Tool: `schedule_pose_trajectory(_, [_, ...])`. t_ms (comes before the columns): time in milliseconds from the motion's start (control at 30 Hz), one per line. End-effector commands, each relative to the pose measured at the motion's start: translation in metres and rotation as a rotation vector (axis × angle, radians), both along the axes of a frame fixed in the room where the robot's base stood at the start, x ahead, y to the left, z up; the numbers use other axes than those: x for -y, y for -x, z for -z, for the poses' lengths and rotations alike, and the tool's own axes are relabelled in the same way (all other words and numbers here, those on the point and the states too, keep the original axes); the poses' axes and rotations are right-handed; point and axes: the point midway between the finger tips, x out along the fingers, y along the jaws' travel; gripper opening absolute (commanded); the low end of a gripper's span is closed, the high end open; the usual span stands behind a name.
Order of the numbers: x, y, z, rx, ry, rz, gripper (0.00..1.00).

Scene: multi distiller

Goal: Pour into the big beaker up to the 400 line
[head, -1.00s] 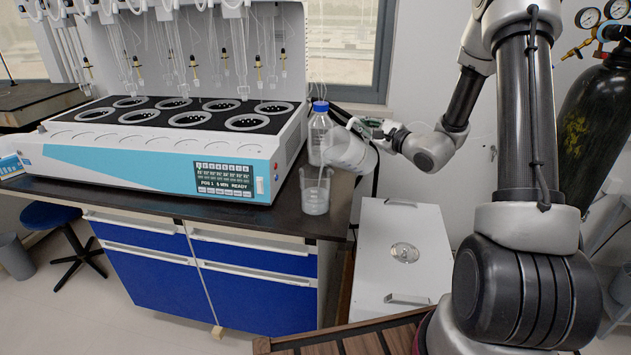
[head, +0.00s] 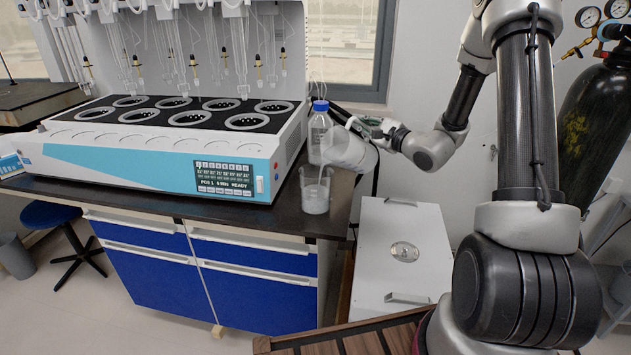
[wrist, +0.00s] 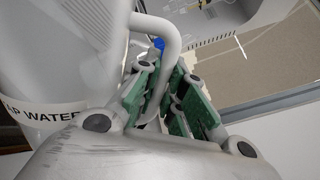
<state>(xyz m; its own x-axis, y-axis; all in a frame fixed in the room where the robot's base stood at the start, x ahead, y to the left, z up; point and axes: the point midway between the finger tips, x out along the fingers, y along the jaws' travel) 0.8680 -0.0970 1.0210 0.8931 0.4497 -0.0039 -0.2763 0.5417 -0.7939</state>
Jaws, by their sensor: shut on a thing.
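The big beaker (head: 316,199) is clear glass and stands upright near the right end of the dark bench top. Pale liquid fills its lower part; its scale marks are too small to read. A whitish jug (head: 347,151) is tilted to the left over the beaker, its mouth above the rim. A thin stream seems to run from it into the beaker. My gripper (head: 370,128) is shut on the jug's handle, right of the beaker. In the wrist view, the green finger pads (wrist: 165,98) close around the handle, and the jug's label (wrist: 38,113) reads partly "AP WATER".
A blue-capped bottle (head: 320,132) stands close behind the beaker and jug. The multi-place distiller (head: 150,160) fills the bench to the left. A grey box (head: 400,255) stands lower, right of the bench. A dark gas cylinder (head: 590,135) is at far right.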

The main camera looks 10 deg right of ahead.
Motion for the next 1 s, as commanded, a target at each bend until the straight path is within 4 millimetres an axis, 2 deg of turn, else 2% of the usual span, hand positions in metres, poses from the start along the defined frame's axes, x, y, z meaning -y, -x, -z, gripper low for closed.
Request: schedule_pose_trajectory(1000, [-0.0026, 0.0009, -0.0055, 0.017, 0.027, 0.0, 0.0])
